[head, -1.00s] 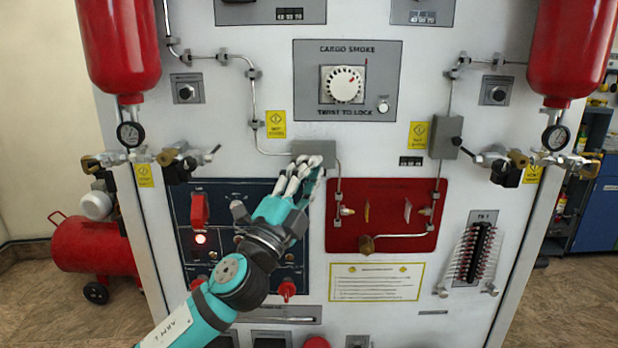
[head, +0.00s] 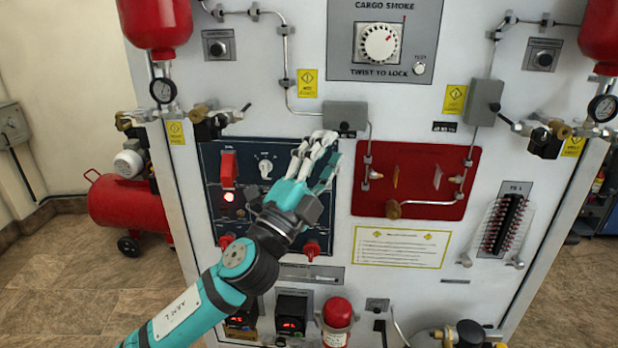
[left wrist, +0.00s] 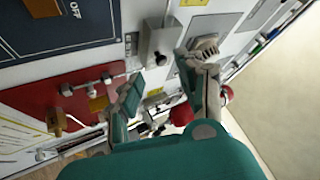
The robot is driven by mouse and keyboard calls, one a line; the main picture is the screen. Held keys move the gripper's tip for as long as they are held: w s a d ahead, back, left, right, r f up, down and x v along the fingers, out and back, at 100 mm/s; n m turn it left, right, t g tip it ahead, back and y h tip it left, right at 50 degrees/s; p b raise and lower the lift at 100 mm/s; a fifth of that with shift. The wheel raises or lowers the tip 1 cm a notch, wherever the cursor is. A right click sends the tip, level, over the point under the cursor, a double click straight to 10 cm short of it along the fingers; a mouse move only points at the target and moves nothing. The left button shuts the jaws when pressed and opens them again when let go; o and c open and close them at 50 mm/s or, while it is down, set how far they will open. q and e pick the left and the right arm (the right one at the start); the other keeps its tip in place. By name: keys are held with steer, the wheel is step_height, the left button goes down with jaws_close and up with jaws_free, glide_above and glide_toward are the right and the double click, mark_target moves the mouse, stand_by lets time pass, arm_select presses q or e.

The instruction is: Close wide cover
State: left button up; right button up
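No cover is labelled wide. A red switch cover (head: 228,168) stands on the dark blue panel (head: 212,200), above a lit red lamp. A clear plate (head: 488,232), perhaps a cover, surrounds the TB 1 terminal strip (head: 504,222) at the right; I cannot tell whether it is open. My left gripper (head: 322,146) is in front of the dark blue panel's upper right corner, just below a grey box (head: 345,115). In the left wrist view its fingers (left wrist: 166,92) are apart with nothing between them. My right gripper is not in view.
The cargo smoke knob (head: 380,43) is above. Red knobs (head: 312,250), displays and a red-topped cylinder (head: 337,312) are lower down. Pipes run down the board.

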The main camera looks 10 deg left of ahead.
arm_select(q)
steer(key=v, duration=0.7)
steer(key=shift+a, duration=0.1)
